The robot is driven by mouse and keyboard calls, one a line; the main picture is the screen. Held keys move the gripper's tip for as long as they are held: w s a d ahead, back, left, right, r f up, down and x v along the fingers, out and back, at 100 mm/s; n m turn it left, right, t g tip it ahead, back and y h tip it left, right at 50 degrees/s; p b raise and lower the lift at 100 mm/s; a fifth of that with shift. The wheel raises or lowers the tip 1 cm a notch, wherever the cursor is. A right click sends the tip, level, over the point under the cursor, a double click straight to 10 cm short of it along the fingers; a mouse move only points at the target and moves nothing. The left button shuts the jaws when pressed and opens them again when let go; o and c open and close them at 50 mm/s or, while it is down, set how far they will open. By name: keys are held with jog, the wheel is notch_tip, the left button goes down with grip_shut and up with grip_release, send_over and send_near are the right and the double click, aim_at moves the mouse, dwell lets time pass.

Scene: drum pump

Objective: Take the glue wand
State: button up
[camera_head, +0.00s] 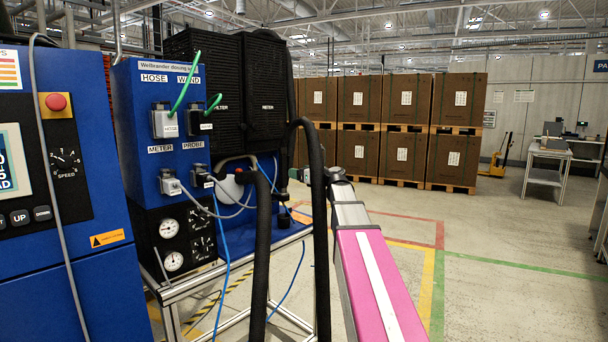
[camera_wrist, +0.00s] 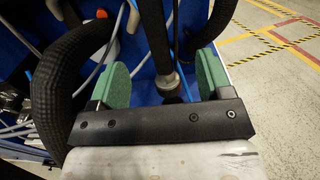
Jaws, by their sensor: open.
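A dark upright tube with a pale metal collar (camera_wrist: 167,82), which looks like the glue wand, shows between the fingers in the wrist view. I cannot tell its full shape, and its lower end is hidden behind my gripper's bar. My gripper (camera_wrist: 163,76) is open, with one green pad on each side of the tube. No contact between the pads and the tube is visible. In the head view my gripper (camera_head: 306,175) is small and partly hidden behind a black hose, at the blue machine's right side.
Thick black hoses (camera_head: 262,255) arch in front of the blue machine (camera_head: 140,110); one hose (camera_wrist: 58,100) lies close left of my gripper in the wrist view. Thin cables hang nearby. Stacked brown boxes (camera_head: 358,100) stand behind. Floor at right is clear.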

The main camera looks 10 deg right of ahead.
aim_at(286, 160)
jog(key=shift+x, duration=4.1)
jog(key=shift+c, duration=0.3)
jog(key=c, duration=0.7)
jog(key=shift+o, duration=0.2)
jog(key=shift+r, duration=0.1)
jog(key=shift+r, duration=1.8)
